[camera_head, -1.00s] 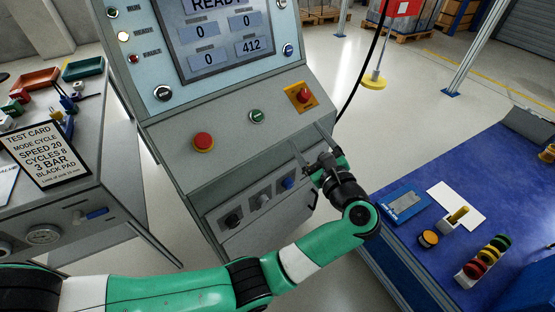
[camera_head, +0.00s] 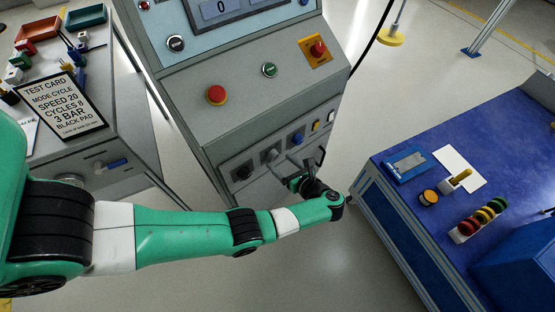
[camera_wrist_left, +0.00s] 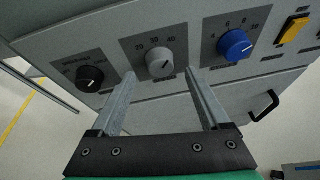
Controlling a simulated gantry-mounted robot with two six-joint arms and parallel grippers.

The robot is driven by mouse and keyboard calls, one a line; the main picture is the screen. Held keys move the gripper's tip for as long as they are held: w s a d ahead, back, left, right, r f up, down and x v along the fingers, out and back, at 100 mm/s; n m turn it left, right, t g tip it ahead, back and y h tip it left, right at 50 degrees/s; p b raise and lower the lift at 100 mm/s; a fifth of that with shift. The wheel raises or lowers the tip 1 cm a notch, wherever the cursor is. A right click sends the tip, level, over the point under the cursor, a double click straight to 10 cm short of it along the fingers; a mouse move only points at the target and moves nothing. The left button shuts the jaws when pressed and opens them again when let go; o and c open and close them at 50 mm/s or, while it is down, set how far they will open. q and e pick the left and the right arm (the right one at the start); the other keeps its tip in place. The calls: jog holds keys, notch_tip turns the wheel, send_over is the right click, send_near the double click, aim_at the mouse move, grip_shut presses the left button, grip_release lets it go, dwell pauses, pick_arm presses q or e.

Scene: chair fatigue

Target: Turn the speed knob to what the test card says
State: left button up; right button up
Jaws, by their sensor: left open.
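The test card (camera_head: 66,106) on the left bench reads mode cycle, speed 20, cycles 8, 3 bar, black pad. In the left wrist view, a grey knob (camera_wrist_left: 160,62) has a dial marked 20, 30, 40; its pointer is too small to read surely. A black knob (camera_wrist_left: 90,78) is to its left and a blue knob (camera_wrist_left: 234,46) to its right. My left gripper (camera_wrist_left: 160,76) is open and empty, its fingertips on either side of the grey knob in the picture. I cannot tell whether they touch it. In the head view the gripper (camera_head: 287,166) is at the panel's lower front.
A yellow switch (camera_wrist_left: 293,30) is right of the blue knob. A black handle (camera_wrist_left: 264,106) sticks out below. Red stop button (camera_head: 216,95) and green button (camera_head: 269,70) are on the sloped console. A blue-topped bench (camera_head: 390,140) stands right; floor between is clear.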

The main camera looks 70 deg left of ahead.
aim_at(273, 156)
pick_arm(q)
jog(key=shift+x, duration=1.5)
jog(key=shift+c, duration=0.2)
grip_shut()
